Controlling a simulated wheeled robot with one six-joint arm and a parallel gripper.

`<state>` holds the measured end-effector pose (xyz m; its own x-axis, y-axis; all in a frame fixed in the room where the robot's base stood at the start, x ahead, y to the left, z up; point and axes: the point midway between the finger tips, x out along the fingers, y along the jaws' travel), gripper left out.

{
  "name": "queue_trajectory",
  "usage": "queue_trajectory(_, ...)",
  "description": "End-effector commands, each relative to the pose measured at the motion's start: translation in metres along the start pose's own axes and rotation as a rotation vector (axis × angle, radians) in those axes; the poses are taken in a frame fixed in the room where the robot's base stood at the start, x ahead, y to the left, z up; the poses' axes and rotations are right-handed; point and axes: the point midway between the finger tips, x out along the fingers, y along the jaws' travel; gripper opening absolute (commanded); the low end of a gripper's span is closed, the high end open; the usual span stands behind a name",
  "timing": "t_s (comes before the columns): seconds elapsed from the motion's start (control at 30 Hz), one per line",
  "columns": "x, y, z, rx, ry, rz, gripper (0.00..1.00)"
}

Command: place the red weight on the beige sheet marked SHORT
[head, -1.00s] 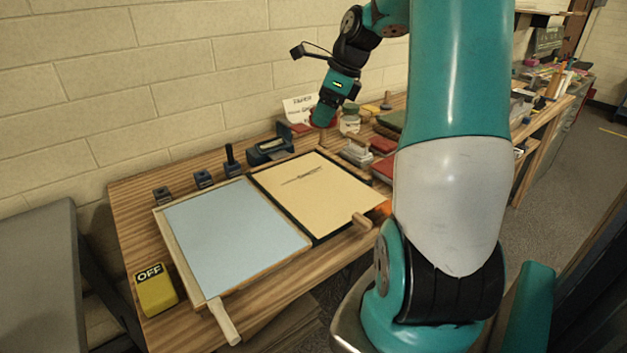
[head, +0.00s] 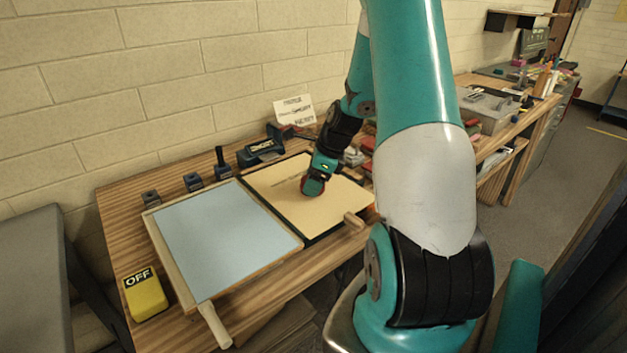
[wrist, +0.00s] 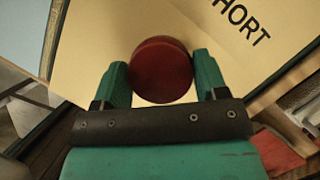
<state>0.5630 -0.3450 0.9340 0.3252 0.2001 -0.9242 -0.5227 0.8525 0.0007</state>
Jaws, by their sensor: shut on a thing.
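The red weight (wrist: 161,68) is a round dark red disc between the two fingers of my gripper (wrist: 160,80) in the wrist view. My gripper is shut on it. In the head view my gripper (head: 313,190) is over the beige sheet (head: 283,200), with a little of the red weight (head: 312,186) showing at its end. The beige sheet also fills much of the wrist view (wrist: 95,45), where the letters "HORT" show at upper right. I cannot tell whether the weight touches the sheet or hangs just above it.
A tray with a pale blue sheet (head: 228,240) lies left of the beige one. A yellow OFF block (head: 146,294) sits at the table's front left. Dark stampers (head: 193,181) and a blue dispenser (head: 262,150) stand along the back. A paper sign (head: 294,110) leans on the wall.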

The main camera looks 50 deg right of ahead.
Motion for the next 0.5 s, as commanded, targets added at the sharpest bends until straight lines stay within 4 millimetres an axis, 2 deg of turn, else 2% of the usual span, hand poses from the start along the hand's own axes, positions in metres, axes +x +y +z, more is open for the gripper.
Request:
queue_trajectory(0.37, 0.0036, -0.0006, -0.0011, -0.001, -0.001, -0.002, 0.25)
queue_trajectory(0.4, 0.0037, -0.0003, -0.0014, 0.0, 0.0, -0.001, 0.73)
queue_trajectory(0.5, 0.0035, -0.0004, -0.0013, 0.0, 0.0, -0.001, 0.92)
